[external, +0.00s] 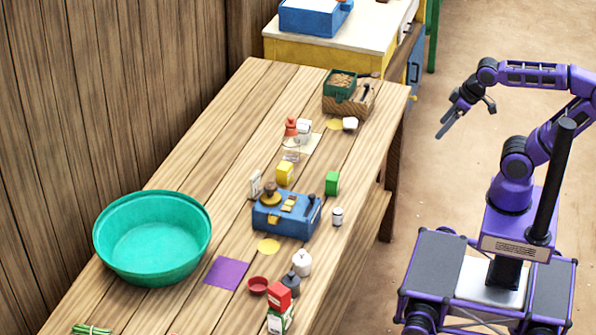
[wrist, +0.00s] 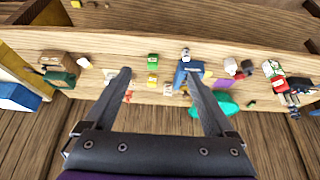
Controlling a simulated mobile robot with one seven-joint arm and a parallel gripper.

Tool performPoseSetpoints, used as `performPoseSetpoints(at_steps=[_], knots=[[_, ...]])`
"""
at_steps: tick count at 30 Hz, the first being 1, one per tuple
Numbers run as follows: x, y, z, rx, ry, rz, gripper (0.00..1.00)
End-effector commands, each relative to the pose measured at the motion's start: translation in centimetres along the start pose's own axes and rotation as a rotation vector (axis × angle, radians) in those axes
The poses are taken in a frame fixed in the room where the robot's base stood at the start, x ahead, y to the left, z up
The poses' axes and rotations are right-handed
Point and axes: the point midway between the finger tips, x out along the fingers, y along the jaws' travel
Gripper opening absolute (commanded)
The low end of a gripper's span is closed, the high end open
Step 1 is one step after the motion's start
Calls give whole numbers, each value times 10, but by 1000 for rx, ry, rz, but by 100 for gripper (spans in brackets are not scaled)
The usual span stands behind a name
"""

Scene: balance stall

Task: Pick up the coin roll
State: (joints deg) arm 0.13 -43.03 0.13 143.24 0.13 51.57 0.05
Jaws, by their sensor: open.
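I cannot tell for sure which thing is the coin roll. A small grey-white cylinder (external: 337,216) stands upright near the table's right edge, right of the blue balance box (external: 286,214). A small white piece (external: 350,124) lies farther back, by a yellow disc. My gripper (external: 452,122) is open and empty, off the right side of the table and apart from everything on it. In the wrist view its two fingers (wrist: 160,75) are spread wide, with the table's small items beyond them; the blue box (wrist: 188,72) is partly hidden by the right finger.
A teal basin (external: 152,238) stands at the table's left. A wicker tray with a green box (external: 340,84) is at the back. Yellow (external: 284,173) and green (external: 332,183) blocks, a purple cloth (external: 227,272) and several bottles stand around the blue box. The floor beside the table is clear.

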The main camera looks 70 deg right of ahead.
Motion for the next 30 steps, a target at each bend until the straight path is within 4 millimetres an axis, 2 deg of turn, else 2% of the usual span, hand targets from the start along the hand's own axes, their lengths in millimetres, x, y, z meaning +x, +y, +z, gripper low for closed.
performPoseSetpoints(at_steps=[2,3,10,14,17,21,23,24,27,30], knots=[[0,0,0,-1,0,0,77],[0,0,0,-1,0,0,72],[0,1,-1,-6,2,0,72],[0,10,-21,-101,68,15,72],[0,29,-62,-300,195,60,72],[-7,56,-140,-718,432,202,72],[-12,63,-171,-909,527,283,72],[-16,64,-191,-1037,589,343,72],[-26,62,-234,-1360,733,509,72],[-35,48,-265,-1685,869,697,72]])
